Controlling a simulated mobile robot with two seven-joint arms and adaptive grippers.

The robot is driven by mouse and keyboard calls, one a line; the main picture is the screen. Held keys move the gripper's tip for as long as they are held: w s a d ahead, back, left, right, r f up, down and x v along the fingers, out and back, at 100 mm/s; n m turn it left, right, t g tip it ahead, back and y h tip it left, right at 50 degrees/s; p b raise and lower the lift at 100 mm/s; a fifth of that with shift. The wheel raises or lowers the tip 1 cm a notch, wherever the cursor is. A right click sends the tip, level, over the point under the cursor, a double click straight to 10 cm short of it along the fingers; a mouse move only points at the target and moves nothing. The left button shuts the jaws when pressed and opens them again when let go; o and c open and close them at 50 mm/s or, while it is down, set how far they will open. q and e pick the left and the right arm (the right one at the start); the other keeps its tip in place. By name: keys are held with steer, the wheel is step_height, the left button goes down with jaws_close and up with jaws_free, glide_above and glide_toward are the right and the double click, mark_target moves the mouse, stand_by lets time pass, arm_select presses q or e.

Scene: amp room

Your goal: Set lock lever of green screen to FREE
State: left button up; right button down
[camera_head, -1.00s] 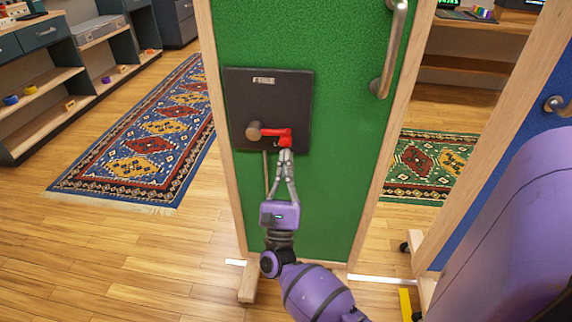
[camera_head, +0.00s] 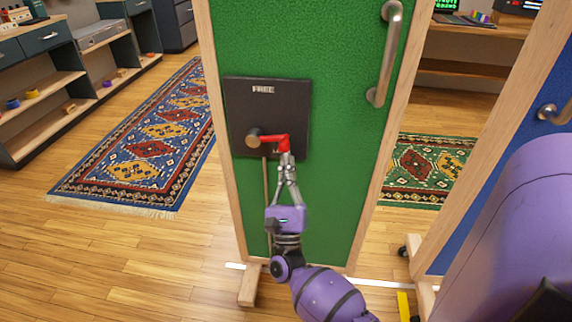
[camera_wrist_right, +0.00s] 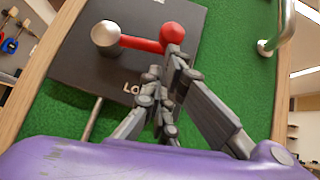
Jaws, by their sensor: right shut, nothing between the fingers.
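The green screen (camera_head: 330,190) stands upright in front of me with a dark lock plate (camera_head: 235,105) on it. The plate reads FREE at its top; in the right wrist view "LO" shows at its lower edge, partly covered. The red lock lever (camera_head: 270,138) reaches right from a round pivot (camera_head: 253,138) to a red knob (camera_wrist_right: 172,36). It lies about level. My right gripper (camera_head: 287,157) is shut and empty, its fingertips just below the knob; whether they touch it I cannot tell. My left gripper is out of view.
A metal handle (camera_head: 386,60) stands out from the screen at upper right. A blue panel (camera_head: 545,130) with its own handle is at right. A patterned rug (camera_head: 150,140) and open shelves (camera_head: 50,90) are at left. The wooden floor at lower left is clear.

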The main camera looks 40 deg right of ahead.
mark_target(284, 141)
step_height(284, 141, up, 9)
steer(key=n+t+y+p, duration=0.1)
steer(key=n+y+p, duration=0.6)
steer(key=n+p, duration=0.1)
steer(key=n+y+p, duration=0.7)
steer(key=n+p, duration=0.1)
steer(key=n, duration=0.1)
steer(key=shift+s+d+r+n+t+y, duration=0.1)
steer(key=shift+r+n+t+y, duration=0.05)
steer(key=shift+n+t+y, duration=0.2)
steer(key=shift+r+n+p, duration=0.3)
steer(key=shift+n+p, duration=0.25)
steer(key=shift+p, duration=0.3)
steer(key=shift+w+a+r+p, duration=0.2)
steer(key=shift+w+a+p, duration=0.15)
steer(key=shift+p, duration=0.2)
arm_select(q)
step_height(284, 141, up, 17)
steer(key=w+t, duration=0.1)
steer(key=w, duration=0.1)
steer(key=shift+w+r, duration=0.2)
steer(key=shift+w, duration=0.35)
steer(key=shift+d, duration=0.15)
arm_select(e)
steer(key=shift+f, duration=0.15)
